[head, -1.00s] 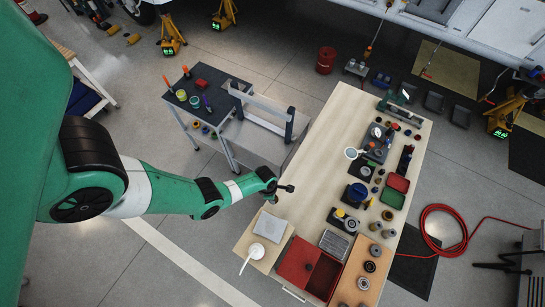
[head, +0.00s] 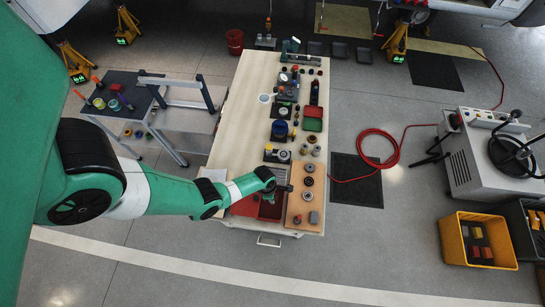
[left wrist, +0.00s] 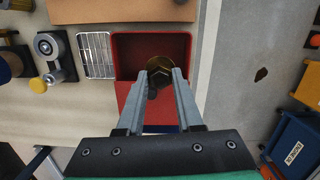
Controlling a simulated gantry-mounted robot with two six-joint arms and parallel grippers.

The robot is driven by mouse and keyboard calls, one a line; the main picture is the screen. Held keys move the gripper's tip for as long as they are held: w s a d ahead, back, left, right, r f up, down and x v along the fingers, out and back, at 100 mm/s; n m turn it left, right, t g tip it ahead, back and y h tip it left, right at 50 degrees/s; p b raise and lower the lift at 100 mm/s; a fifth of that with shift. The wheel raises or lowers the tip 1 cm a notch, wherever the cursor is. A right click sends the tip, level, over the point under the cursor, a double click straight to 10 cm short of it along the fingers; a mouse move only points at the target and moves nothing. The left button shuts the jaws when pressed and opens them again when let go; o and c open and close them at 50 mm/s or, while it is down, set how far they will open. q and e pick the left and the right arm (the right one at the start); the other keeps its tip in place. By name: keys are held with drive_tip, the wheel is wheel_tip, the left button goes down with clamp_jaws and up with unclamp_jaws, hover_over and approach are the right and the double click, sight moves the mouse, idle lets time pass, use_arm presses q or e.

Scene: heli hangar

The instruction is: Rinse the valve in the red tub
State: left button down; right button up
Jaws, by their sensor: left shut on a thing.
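The red tub (head: 243,207) is at the near end of the long wooden workbench in the head view. It also shows in the left wrist view (left wrist: 128,46), with its dark red inside open to the camera. My left gripper (head: 284,190) is over the tub in the head view. In the left wrist view my left gripper (left wrist: 162,78) is shut on a dark brass valve (left wrist: 158,62) with a hexagonal part. The valve overlaps the tub's interior there; I cannot tell whether it touches the floor. My right gripper is not in view.
A wire rack (left wrist: 95,55) lies beside the tub. A red hose (head: 372,160) lies on the floor.

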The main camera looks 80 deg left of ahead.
use_arm(q)
drive_tip(key=shift+m, duration=0.3)
drive_tip(key=f+b, duration=0.1)
drive_tip(key=a+f+b, duration=0.1)
drive_tip(key=w+f+b, duration=0.1)
drive_tip(key=shift+a+f, duration=0.4)
drive_tip(key=shift+a, duration=0.1)
drive_tip(key=shift+f+b, duration=0.1)
drive_tip(key=shift+b, duration=0.25)
wheel_tip(320, 180, down, 12)
drive_tip(key=b, duration=1.2)
drive_tip(key=shift+f, duration=0.15)
drive_tip(key=shift+w+a, duration=0.15)
drive_tip(key=shift+a, duration=0.05)
drive_tip(key=shift+d, duration=0.25)
drive_tip(key=shift+a, duration=0.3)
